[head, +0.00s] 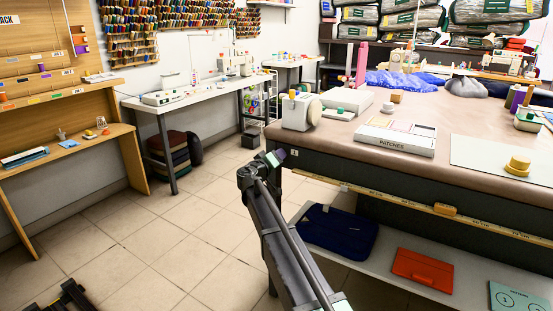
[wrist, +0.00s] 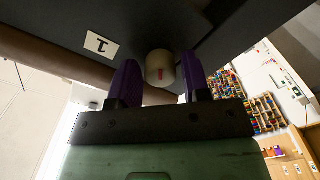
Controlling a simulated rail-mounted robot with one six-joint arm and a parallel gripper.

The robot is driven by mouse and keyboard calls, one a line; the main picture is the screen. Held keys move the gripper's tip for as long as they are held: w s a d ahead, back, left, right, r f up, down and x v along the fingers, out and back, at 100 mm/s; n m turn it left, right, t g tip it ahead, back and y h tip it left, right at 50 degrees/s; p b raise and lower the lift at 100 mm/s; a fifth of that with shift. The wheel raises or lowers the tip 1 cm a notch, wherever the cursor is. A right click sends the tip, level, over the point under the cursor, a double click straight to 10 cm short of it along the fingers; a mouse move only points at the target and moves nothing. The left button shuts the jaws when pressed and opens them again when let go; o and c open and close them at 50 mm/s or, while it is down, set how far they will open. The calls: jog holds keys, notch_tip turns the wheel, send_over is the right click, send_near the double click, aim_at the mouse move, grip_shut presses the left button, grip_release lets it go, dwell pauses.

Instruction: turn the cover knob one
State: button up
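A pale round knob (wrist: 160,66) with a short red mark on its face sits on the dark side panel (wrist: 220,35) of the table in the wrist view. A white label with a "1" (wrist: 101,45), seen upside down, is to its left. My gripper (wrist: 160,80) has its two purple fingers spread, one on each side of the knob. Narrow gaps seem to show between fingers and knob; contact is not clear. In the head view my gripper (head: 276,157) is at the table's near left corner, beside a small white label (head: 294,152); the knob is hidden there.
The brown-topped table (head: 460,110) carries a PATCHES box (head: 395,137) and a yellow knobbed piece (head: 517,166). A lower shelf (head: 360,270) holds a navy folded bag (head: 335,232) and an orange pouch (head: 422,269). The tiled floor (head: 180,225) left of the arm is mostly clear.

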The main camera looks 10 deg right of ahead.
jog(key=shift+o, duration=1)
jog(key=v, duration=1)
jog(key=shift+s+a, duration=0.25)
jog(key=shift+s, duration=0.05)
